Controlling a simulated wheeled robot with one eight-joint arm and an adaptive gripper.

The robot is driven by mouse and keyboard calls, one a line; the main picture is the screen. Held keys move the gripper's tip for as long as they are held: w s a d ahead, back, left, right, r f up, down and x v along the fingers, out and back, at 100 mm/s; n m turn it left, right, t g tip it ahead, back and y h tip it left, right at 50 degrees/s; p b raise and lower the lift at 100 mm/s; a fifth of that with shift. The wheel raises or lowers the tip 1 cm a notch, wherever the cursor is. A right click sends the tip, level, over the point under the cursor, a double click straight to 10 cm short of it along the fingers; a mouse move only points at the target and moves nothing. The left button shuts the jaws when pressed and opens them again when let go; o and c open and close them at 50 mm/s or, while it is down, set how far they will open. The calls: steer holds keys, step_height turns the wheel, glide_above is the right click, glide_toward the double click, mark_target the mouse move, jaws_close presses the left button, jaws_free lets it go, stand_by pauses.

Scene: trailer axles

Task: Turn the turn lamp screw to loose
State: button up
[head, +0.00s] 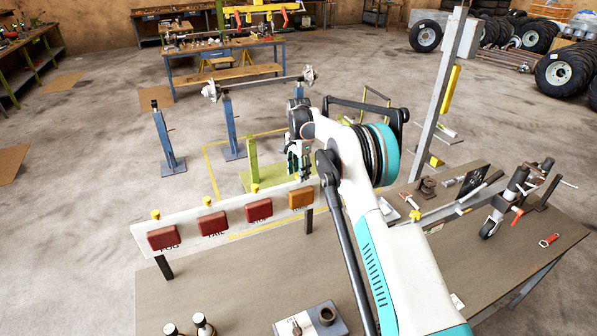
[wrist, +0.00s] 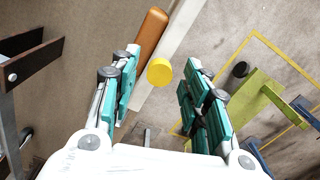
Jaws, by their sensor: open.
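The turn lamp (head: 301,198) is the orange block at the right end of a white lamp board (head: 182,234). In the wrist view the orange lamp (wrist: 151,33) lies at the top, with a yellow turn lamp screw (wrist: 160,71) beside it on the board's edge. My gripper (wrist: 161,60) is open, its green-padded fingers on either side of the screw with gaps showing on both sides. In the head view my gripper (head: 299,171) is just above the turn lamp and hides its screw. I cannot tell how deep the screw sits between the fingers.
Red lamps (head: 258,209) with yellow screws (head: 255,187) sit further left on the board. The board stands above a workbench (head: 250,270) carrying a grey block (head: 311,322) and a jockey wheel (head: 489,228). Blue stands (head: 168,150) and a green stand (head: 254,165) are behind.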

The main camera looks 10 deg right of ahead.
steer(key=shift+f, duration=0.15)
steer(key=shift+c, duration=0.2)
jaws_close()
